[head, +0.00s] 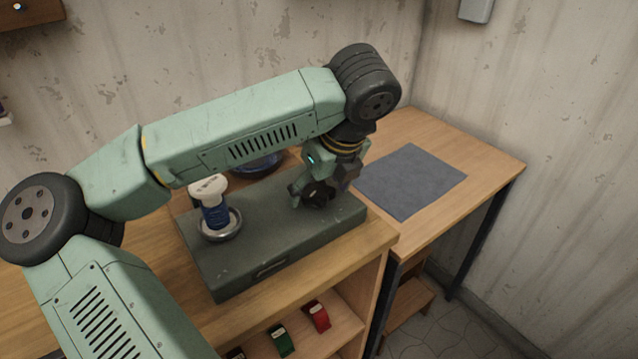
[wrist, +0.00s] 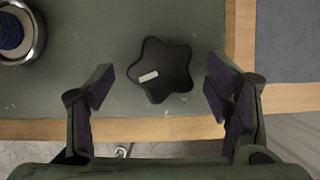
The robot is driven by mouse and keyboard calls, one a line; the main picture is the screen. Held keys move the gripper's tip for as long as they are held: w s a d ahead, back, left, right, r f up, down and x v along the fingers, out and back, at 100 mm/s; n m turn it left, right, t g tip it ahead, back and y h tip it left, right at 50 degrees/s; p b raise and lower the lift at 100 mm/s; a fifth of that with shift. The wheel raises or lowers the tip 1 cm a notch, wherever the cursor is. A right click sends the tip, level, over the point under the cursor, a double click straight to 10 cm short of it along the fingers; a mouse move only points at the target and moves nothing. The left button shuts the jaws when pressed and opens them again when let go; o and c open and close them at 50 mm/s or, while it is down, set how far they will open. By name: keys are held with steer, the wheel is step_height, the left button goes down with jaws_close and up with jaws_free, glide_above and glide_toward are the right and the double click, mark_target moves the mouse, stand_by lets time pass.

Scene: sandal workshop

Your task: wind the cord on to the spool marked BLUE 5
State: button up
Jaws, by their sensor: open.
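A spool wound with blue cord (head: 214,213) stands upright under a pale cap in a round metal cup (head: 222,236), on the left part of a dark grey-green box. Its edge shows at the top left of the wrist view (wrist: 12,32). I cannot read any marking on it. A black star-shaped knob (wrist: 165,70) with a white mark sits on the box's right part. My gripper (head: 318,192) points down over that end. In the wrist view its open, empty fingers (wrist: 158,92) stand either side of the knob, apart from it. In the head view my gripper largely hides the knob.
The grey-green box (head: 262,245) stands on a wooden bench. A blue round thing (head: 258,164) is partly hidden behind it. A grey mat (head: 410,181) lies on the right-hand table, otherwise clear. Red (head: 317,316) and green (head: 280,341) items lie on a lower shelf.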

steer(key=c, duration=1.2)
steer(key=shift+o, duration=0.2)
steer(key=shift+f+b, duration=0.1)
steer(key=shift+b, duration=0.35)
